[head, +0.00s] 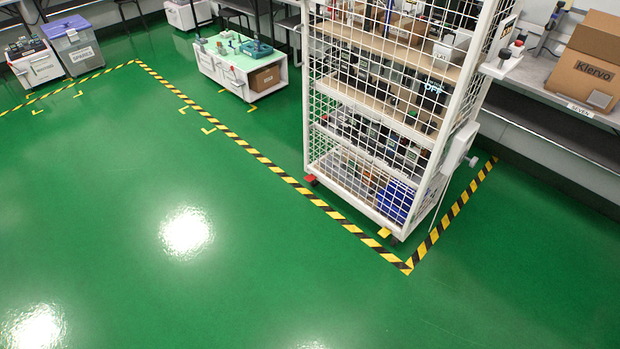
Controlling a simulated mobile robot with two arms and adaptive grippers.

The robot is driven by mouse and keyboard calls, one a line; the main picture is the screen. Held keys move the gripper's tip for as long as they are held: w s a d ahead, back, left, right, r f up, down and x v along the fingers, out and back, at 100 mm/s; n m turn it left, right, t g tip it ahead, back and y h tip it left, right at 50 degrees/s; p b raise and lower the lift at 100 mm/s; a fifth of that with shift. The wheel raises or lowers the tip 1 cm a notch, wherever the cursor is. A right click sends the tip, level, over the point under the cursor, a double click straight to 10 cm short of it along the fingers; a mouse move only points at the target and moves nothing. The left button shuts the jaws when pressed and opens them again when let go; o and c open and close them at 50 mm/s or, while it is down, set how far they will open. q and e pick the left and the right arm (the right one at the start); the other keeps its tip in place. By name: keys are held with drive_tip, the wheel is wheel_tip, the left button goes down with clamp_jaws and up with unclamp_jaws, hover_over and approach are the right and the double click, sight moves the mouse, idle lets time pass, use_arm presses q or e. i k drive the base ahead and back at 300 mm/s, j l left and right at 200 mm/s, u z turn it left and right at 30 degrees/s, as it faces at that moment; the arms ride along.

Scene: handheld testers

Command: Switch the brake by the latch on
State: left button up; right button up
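A tall white wire-cage trolley (372,150) stands on the green floor. At its bottom near corner a small yellow pedal (384,232) sticks out above a caster. At its bottom left corner a small red pedal (311,179) sticks out in the same way. A white box-shaped fitting (459,146) with a grey knob sits low on the trolley's right side; it may be the latch, but I cannot tell for sure. Whether either pedal is pressed down is too small to tell. The far casters are hidden. Neither of my grippers is in view.
Yellow-black floor tape (330,209) runs past the trolley's front and right sides. The floor (150,240) in front is clear. A low white cart (240,75) stands at back left. A bench (545,88) with a cardboard box (590,62) runs along the right.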

sight(311, 177)
drive_tip(key=i+j+z, duration=0.3)
drive_tip(key=i+j, duration=0.2)
drive_tip(key=i+j+z, duration=0.25)
drive_tip(key=i+j, duration=0.2)
drive_tip(key=j, duration=0.15)
